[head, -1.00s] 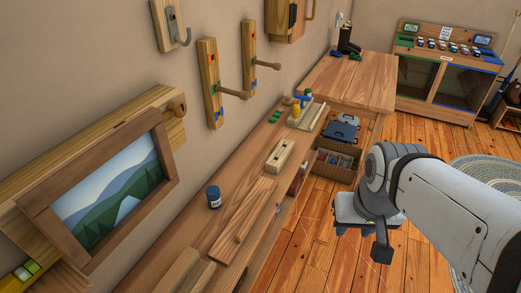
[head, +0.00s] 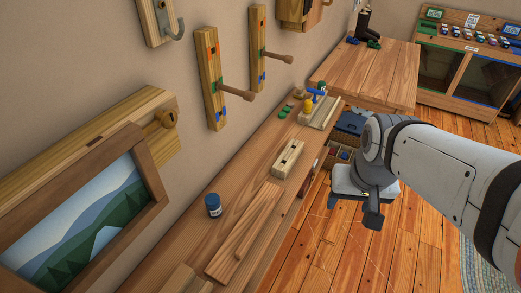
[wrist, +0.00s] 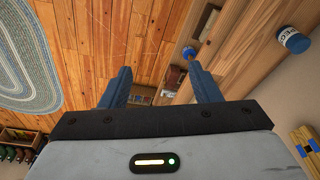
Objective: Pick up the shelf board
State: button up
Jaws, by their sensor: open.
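A long flat wooden board (head: 243,232), which looks like the shelf board, lies on the narrow wall bench (head: 190,228) in the head view, beside a blue-lidded jar. Its wood colour nearly matches the bench. My gripper (wrist: 160,78) is open and empty in the wrist view, its two blue fingers wide apart. In the head view my gripper hangs over the floor, right of the bench and apart from the board. I cannot pick out the board clearly in the wrist view.
The blue-lidded jar (head: 213,205) stands left of the board. A slotted wooden block (head: 287,160) and a block with coloured parts (head: 319,112) are farther along the bench. Wall pegs (head: 236,100) and a framed picture (head: 85,225) project nearby. Open floor (head: 330,255) lies right.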

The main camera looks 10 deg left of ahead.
aim_at(249, 224)
jog(key=o, duration=0.5)
jog(key=shift+m+g, duration=0.6)
jog(key=shift+m, duration=0.3)
jog(key=w+a+f, duration=0.1)
jog(key=w+a, duration=0.1)
jog(key=a, duration=0.1)
jog(key=w+a+f, duration=0.1)
jog(key=a+f, duration=0.1)
jog(key=a, duration=0.1)
jog(key=w+a+f+b, duration=0.1)
jog(key=w+a+f, duration=0.1)
jog(key=a, duration=0.2)
jog(key=shift+w+f, duration=0.1)
jog(key=shift+w, duration=0.2)
jog(key=shift+c, duration=0.2)
jog(key=shift+o, duration=0.9)
jog(key=a+f, duration=0.2)
jog(key=a, duration=0.2)
jog(key=a+f+m, duration=0.1)
jog(key=a+f, duration=0.2)
jog(key=a, duration=0.1)
jog(key=a+f+m+g, duration=0.1)
jog(key=a+f, duration=0.1)
jog(key=a, duration=0.2)
jog(key=shift+w+a+f+b, duration=0.2)
jog(key=shift+b, duration=0.2)
jog(key=shift+f, duration=4)
